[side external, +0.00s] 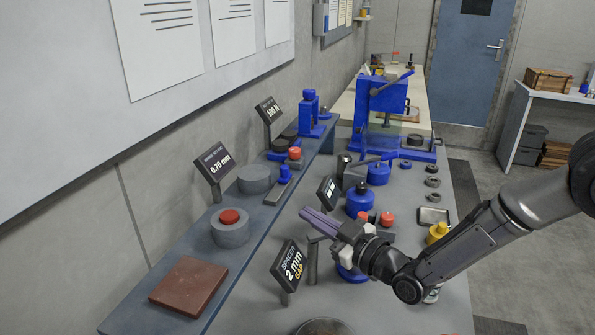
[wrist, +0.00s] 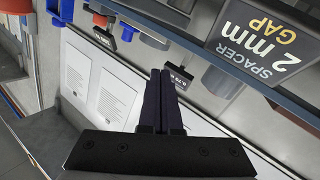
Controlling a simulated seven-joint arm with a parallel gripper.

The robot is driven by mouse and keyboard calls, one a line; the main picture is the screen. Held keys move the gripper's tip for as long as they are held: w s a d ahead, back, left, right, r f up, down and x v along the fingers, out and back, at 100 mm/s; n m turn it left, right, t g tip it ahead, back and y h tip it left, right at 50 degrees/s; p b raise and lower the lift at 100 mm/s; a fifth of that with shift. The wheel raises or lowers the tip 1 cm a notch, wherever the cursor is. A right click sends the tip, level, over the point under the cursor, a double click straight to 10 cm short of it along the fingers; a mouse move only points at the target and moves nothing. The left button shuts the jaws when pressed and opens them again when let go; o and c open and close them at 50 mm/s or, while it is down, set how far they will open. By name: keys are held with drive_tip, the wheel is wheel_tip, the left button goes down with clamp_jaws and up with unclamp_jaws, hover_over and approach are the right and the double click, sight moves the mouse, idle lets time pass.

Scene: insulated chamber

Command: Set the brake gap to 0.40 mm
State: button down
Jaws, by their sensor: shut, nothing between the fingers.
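A dark display sign (side external: 213,165) on the raised ledge at the left reads 0.70 mm; its smaller line is hard to read. Below it a grey round part (side external: 231,231) carries a red knob (side external: 230,216). I cannot tell which part is the brake. My gripper (side external: 306,214) is shut and empty, its purple fingers pointing left above the bench, apart from the ledge parts. In the wrist view the dark fingers (wrist: 165,76) lie together. The SPACER 2 mm GAP sign (side external: 288,266) stands in front of the gripper and also shows in the wrist view (wrist: 258,42).
A brown block (side external: 188,286) lies on the ledge's near end. A grey disc (side external: 255,180) and a 320 N sign (side external: 268,110) stand farther back. Blue parts, red knobs and a blue press (side external: 383,98) crowd the bench. The air left of the fingers looks clear.

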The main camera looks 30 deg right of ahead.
drive_tip(key=m, duration=0.2)
drive_tip(key=w+m, duration=0.1)
drive_tip(key=m, duration=0.1)
drive_tip(key=shift+d+m, duration=0.15)
drive_tip(key=shift+m, duration=0.15)
drive_tip(key=m, duration=0.4)
drive_tip(key=shift+w+d+r+m, duration=0.1)
drive_tip(key=shift+w+d+m, duration=0.05)
drive_tip(key=shift+w+m, duration=0.2)
drive_tip(key=w+d+m, duration=0.1)
drive_tip(key=w+m, duration=0.1)
drive_tip(key=m, duration=0.5)
drive_tip(key=m+h, duration=0.2)
drive_tip(key=m, duration=0.5)
approach(285, 173)
drive_tip(key=d, duration=0.3)
drive_tip(key=w+a, duration=0.1)
drive_tip(key=w, duration=0.8)
drive_tip(key=shift+w+a, duration=0.3)
drive_tip(key=shift+w, duration=0.1)
